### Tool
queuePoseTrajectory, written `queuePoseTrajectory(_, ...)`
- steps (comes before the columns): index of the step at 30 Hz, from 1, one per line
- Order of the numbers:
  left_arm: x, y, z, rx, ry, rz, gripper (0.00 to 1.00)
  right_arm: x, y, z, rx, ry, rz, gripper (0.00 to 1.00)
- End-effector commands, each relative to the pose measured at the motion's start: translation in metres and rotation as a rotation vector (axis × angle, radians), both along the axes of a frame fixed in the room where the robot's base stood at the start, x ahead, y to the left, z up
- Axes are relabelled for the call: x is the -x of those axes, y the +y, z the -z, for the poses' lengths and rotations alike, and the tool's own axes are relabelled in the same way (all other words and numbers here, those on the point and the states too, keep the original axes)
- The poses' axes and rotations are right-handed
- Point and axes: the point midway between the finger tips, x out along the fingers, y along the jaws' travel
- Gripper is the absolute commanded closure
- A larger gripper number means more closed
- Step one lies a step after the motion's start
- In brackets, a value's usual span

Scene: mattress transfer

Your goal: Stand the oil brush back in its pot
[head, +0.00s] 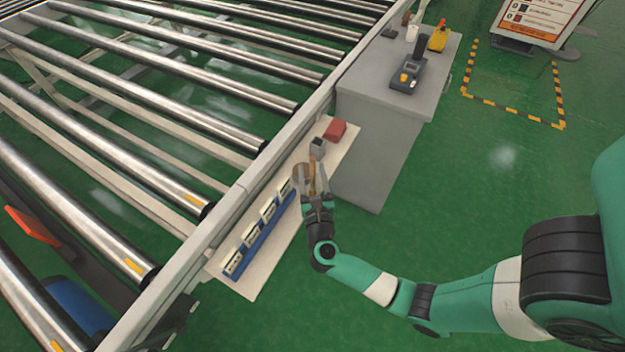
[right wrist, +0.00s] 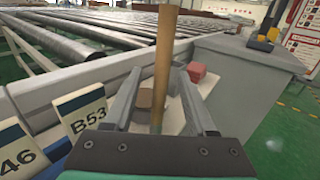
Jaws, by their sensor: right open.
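My right gripper (head: 314,182) is over the narrow shelf beside the roller conveyor. It is open, with its two fingers on either side of a brown wooden stick, which looks like the oil brush's handle (right wrist: 163,65). A brownish round thing (head: 299,172) is beside the gripper, partly hidden. My left gripper is not in view.
A red block (head: 335,131) lies at the shelf's far end. Labelled cards such as B53 (right wrist: 86,114) stand in a blue rack along the near part. A grey cabinet (head: 375,130) with tools on top stands beyond the shelf. Green floor is free on the right.

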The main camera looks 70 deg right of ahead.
Motion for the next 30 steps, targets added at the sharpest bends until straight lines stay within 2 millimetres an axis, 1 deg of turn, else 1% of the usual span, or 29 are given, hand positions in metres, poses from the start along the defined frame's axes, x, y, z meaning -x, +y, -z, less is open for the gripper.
queuePoseTrajectory(1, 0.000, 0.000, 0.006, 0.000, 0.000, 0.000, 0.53, -0.003, -0.009, 0.003, -0.001, -0.002, 0.005, 0.44)
queuePoseTrajectory(4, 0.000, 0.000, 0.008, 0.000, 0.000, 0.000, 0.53, -0.009, -0.018, 0.002, -0.001, 0.000, 0.002, 0.44)
queuePoseTrajectory(11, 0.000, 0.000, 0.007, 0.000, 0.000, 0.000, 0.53, -0.011, -0.019, 0.001, 0.000, 0.001, 0.000, 0.44)
queuePoseTrajectory(14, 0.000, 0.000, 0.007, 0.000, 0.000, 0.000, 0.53, -0.011, -0.019, 0.001, 0.000, 0.001, 0.000, 0.60)
queuePoseTrajectory(18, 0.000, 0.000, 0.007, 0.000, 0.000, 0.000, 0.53, -0.010, -0.019, 0.001, 0.000, 0.001, 0.000, 0.85)
queuePoseTrajectory(21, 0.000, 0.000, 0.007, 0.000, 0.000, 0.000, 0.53, -0.010, -0.019, 0.001, 0.000, 0.001, 0.000, 1.00)
queuePoseTrajectory(30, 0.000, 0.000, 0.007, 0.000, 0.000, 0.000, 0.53, -0.010, -0.019, 0.001, 0.000, 0.001, 0.000, 1.00)
